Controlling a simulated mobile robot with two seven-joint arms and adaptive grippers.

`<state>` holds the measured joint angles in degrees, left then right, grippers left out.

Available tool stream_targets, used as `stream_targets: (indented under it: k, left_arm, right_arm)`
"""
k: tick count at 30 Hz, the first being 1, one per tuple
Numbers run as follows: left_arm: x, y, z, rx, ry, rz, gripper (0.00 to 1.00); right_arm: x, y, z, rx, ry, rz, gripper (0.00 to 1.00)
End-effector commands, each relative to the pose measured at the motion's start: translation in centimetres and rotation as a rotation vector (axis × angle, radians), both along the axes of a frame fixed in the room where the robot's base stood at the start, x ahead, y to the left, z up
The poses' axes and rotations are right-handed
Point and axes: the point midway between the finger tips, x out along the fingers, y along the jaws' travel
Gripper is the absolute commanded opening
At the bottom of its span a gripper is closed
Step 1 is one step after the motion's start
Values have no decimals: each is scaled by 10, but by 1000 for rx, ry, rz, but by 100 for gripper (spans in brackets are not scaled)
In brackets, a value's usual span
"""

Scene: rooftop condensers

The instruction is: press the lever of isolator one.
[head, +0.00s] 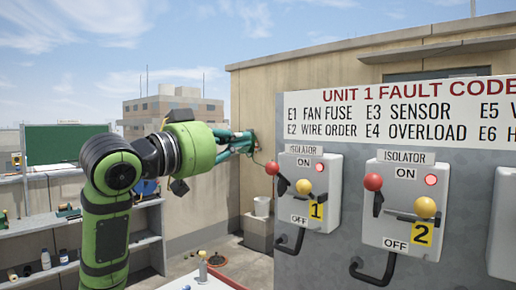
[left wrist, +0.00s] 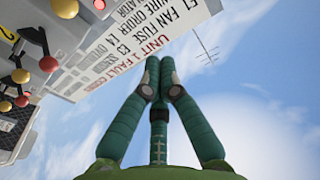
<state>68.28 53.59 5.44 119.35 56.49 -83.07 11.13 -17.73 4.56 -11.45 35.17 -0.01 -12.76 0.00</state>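Isolator one (head: 321,196) is a grey box with a yellow "1" tag, mounted on a grey panel. It has a red ball knob (head: 271,168) on a dark lever at its left side, a yellow ball knob (head: 303,186) and a lit red lamp (head: 319,167). My left gripper (head: 249,141) is left of and above the box, apart from it. Its teal fingers meet at the tips in the left wrist view (left wrist: 160,68), with nothing visible between them. My right gripper is out of view.
Isolator two (head: 400,230) stands to the right with similar red and yellow knobs. A fault code sign (head: 400,112) spans above both boxes. Dark hooked handles (head: 290,243) stick out below. Shelves (head: 148,238) with small items are at left. Open air lies around the gripper.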

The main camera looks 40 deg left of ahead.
Motion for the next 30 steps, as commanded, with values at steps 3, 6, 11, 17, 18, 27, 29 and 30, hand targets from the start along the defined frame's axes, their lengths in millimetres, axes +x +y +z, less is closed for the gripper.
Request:
stream_targets:
  k: [3, 6, 11, 17, 18, 27, 29, 30]
  left_arm:
    - [15, -3, 4, -1, 4, -4, 0]
    - [34, -5, 7, -3, 5, -4, 0]
    - [69, -10, 11, -3, 6, -4, 0]
    - [94, -11, -2, 1, 4, 0, 0]
    - [93, -10, -7, 0, 4, 1, 0]
    - [87, -6, -28, 1, 1, 0, 0]
    - [86, -6, -29, 1, 0, 0, 0]
    - [86, -6, -30, 1, 0, 0, 0]
  right_arm:
    - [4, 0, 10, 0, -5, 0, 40]
    - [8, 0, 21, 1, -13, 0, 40]
    - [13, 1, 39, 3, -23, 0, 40]
    - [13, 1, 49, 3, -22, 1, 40]
    - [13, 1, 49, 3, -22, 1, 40]
    - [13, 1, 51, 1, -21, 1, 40]
    - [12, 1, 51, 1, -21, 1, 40]
    - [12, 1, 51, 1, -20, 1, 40]
